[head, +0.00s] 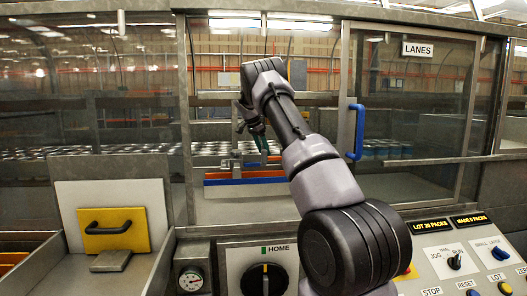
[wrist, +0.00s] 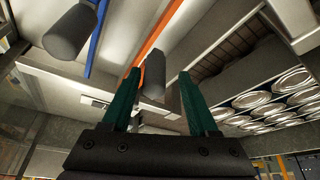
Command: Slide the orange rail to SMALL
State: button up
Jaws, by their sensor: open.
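The orange rail (wrist: 158,32) runs up the wrist view, and a dark grey handle (wrist: 153,85) hangs beside its near end. My gripper (wrist: 159,74) is open, its two teal fingers apart. The handle appears between the fingertips; I cannot tell whether they touch it or how deep it sits. In the head view my gripper (head: 260,146) is inside the machine opening, just above the orange rail (head: 222,174), partly hidden by my arm. No SMALL mark for the rail is readable; a pale label (wrist: 94,102) in the wrist view is too small.
A blue rail (wrist: 98,38) with its own grey handle (wrist: 70,32) lies left of the orange one. Rows of cans (wrist: 265,105) are at the right. The glass door (head: 410,115) with a blue handle (head: 355,132) bounds the opening's right side.

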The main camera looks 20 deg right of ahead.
dwell(0.3)
jog(key=w+v, duration=0.1)
jog(key=v, duration=0.9)
jog(key=shift+s+a+r, duration=0.2)
jog(key=shift+s+r, duration=0.1)
jog(key=shift+s, duration=0.2)
